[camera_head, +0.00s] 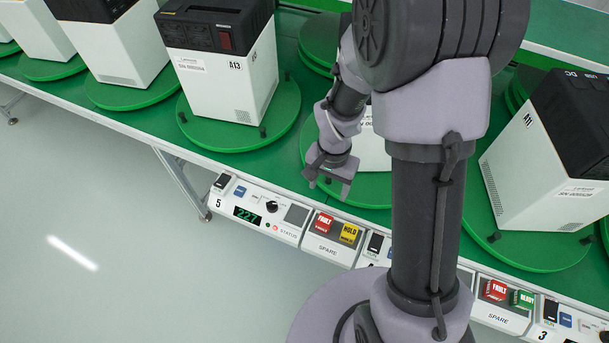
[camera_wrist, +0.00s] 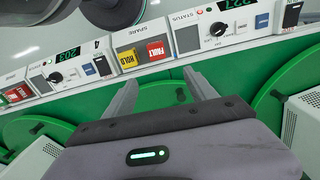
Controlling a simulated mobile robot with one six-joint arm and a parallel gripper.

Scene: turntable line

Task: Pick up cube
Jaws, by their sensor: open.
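Small lettered cubes sit on the sloped front panel strip. A red FAULT cube (camera_head: 324,222) and a yellow HOLD cube (camera_head: 349,234) stand side by side on one SPARE panel. Another red FAULT cube (camera_head: 495,290) and a green READY cube (camera_head: 522,299) sit on a SPARE panel farther right. My gripper (camera_head: 328,181) is open and empty, over the green table edge just behind the first pair. In the wrist view, a yellow HOLD cube (camera_wrist: 128,60) and a red FAULT cube (camera_wrist: 156,50) lie just beyond my open fingertips (camera_wrist: 160,76), apart from them.
White boxes with black tops, such as one (camera_head: 222,85) at left and one (camera_head: 550,165) at right, stand on green turntables (camera_head: 285,112). Another white box is partly hidden behind my arm. Status panels (camera_head: 262,208) with displays and knobs flank the cubes. Floor in front is clear.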

